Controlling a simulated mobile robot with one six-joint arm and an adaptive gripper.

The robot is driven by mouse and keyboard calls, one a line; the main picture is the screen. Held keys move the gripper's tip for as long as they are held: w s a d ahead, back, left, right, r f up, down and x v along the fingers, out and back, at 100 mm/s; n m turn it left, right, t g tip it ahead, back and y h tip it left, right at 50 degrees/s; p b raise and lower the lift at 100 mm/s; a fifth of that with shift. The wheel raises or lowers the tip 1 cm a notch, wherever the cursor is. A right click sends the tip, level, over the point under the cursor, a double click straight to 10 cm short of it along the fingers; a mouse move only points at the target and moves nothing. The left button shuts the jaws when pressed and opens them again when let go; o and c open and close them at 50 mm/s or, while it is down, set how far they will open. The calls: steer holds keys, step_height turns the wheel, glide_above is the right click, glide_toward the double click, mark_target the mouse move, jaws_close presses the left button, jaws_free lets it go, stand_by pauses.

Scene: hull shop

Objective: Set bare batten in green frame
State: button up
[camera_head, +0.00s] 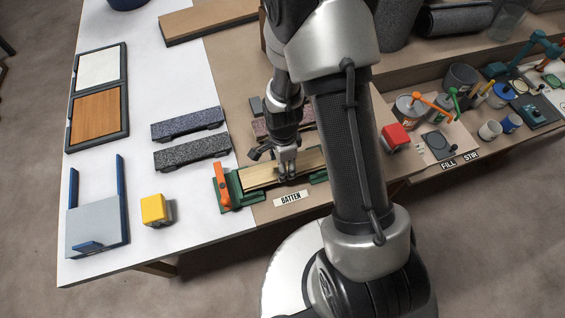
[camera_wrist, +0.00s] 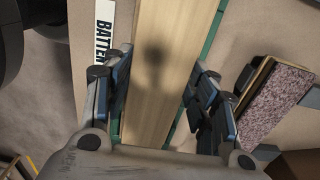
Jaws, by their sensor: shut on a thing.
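The bare batten (camera_head: 257,176) is a pale, plain wooden strip. It lies lengthwise along the green frame (camera_head: 236,197), which has an orange lever (camera_head: 222,187) at its left end. My gripper (camera_head: 287,174) points down and is shut on the batten across its width. In the wrist view the batten (camera_wrist: 158,85) runs between the two fingers, with green edges of the frame (camera_wrist: 211,38) showing beside it. I cannot tell whether the batten rests fully on the frame or sits slightly above it. My arm hides part of the right side.
A BATTEN label (camera_head: 291,198) lies in front of the frame. Two dark speckled strips (camera_head: 190,153), a yellow block (camera_head: 154,209) and a grey-blue stand (camera_head: 95,228) are to the left. A red block (camera_head: 396,137) is right of my arm. White tabletop between them is clear.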

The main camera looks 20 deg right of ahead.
steer(key=shift+f, duration=0.2)
steer(key=shift+f+b, duration=0.4)
steer(key=shift+b, duration=0.1)
steer(key=shift+f+b, duration=0.45)
steer(key=shift+f, duration=0.1)
stand_by(0.9)
steer(key=o, duration=1.2)
steer(key=shift+r+p, duration=2.7)
steer(key=shift+r, duration=0.85)
